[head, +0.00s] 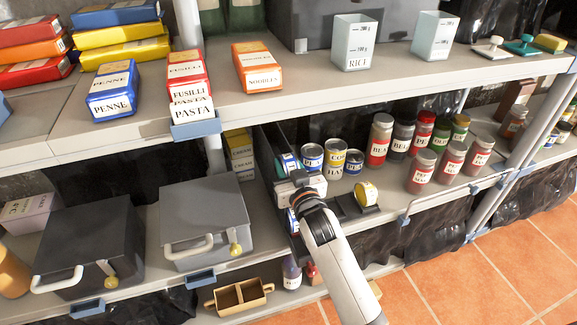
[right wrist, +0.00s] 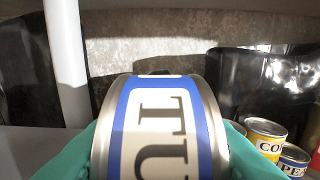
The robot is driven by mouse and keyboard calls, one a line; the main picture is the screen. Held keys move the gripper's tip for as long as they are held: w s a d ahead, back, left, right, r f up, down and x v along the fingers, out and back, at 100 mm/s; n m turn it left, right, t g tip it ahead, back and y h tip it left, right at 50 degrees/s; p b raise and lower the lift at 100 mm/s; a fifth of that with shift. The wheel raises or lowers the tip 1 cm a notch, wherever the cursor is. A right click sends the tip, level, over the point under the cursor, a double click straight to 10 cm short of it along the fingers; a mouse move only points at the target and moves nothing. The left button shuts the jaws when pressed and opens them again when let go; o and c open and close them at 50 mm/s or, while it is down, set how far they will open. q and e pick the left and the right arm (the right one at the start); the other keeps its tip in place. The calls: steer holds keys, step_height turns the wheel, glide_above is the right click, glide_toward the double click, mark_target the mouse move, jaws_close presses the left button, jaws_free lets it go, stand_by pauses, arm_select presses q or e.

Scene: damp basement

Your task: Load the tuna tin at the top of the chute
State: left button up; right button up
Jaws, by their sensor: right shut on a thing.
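The tuna tin (right wrist: 160,125) fills the middle of the right wrist view, with a blue-edged cream label reading "TU" turned sideways. My right gripper (right wrist: 160,160) is shut on it, with a teal finger on each side. In the head view, my right arm reaches in from the bottom and the tin (head: 290,163) shows as a small blue and white shape beside the upper part of the dark chute (head: 271,150). Whether the tin touches the chute is hidden by the gripper. My left gripper is not in view.
Several upright tins (head: 334,158) and jars (head: 381,138) stand to the right of the chute. A yellow-labelled tin (head: 366,194) lies in a dark tray at its front. Grey boxes (head: 205,215) stand left. The upper shelf (head: 290,100) overhangs, with pasta boxes above.

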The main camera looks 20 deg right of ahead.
steer(key=o, duration=1.2)
steer(key=shift+c, duration=0.2)
steer(key=shift+s, duration=0.1)
